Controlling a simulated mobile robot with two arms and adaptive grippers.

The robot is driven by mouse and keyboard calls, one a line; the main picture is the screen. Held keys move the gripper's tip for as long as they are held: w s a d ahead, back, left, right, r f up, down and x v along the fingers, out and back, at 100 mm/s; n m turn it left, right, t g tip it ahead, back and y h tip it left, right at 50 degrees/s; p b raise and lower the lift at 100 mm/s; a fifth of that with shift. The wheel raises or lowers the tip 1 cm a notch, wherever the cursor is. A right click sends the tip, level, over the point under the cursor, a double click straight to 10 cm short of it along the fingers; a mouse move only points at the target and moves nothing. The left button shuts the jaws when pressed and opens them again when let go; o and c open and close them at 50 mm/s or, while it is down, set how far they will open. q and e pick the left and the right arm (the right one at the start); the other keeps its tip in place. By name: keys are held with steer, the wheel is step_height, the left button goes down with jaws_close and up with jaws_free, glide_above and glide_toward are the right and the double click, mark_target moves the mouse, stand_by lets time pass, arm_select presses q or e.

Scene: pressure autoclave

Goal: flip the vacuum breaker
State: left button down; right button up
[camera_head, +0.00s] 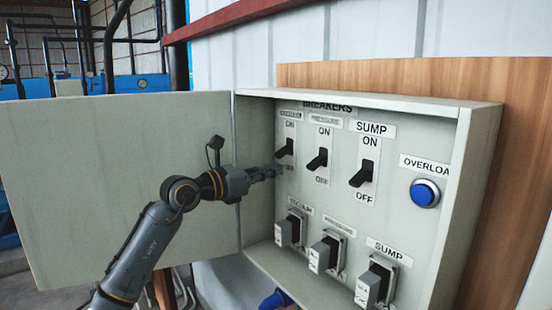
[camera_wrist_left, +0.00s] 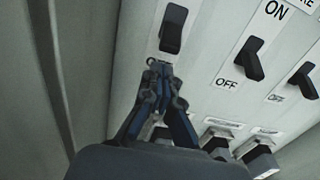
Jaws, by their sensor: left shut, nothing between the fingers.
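The vacuum breaker (camera_head: 284,148) is the leftmost black switch in the top row of an open grey panel box; its label is too blurred to read fully. Its lever appears to slant down toward OFF, like its neighbours. My left gripper (camera_head: 277,171) reaches in from the left, fingers shut and empty, with the tips just below this lever and over its OFF label. In the left wrist view the shut fingertips (camera_wrist_left: 160,68) are just under the black switch (camera_wrist_left: 172,28); whether they touch it I cannot tell. My right gripper is not in view.
The middle breaker (camera_head: 317,159) and the sump breaker (camera_head: 363,173) stand to the right. A blue overload button (camera_head: 425,193) is further right. Grey plug covers, including the sump one (camera_head: 369,288), project below. The open box door (camera_head: 120,180) stands left, behind my arm.

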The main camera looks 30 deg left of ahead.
arm_select(q)
steer(key=shift+r, duration=0.15)
steer(key=shift+r+p, duration=1.4)
steer(key=shift+r, duration=0.35)
steer(key=shift+s+a+f+b, duration=0.15)
steer(key=shift+s+f+b, duration=0.25)
steer(key=shift+b, duration=0.25)
steer(key=b, duration=0.8)
glide_toward(276, 157)
steer(key=shift+s+f, duration=0.25)
steer(key=shift+f, duration=0.05)
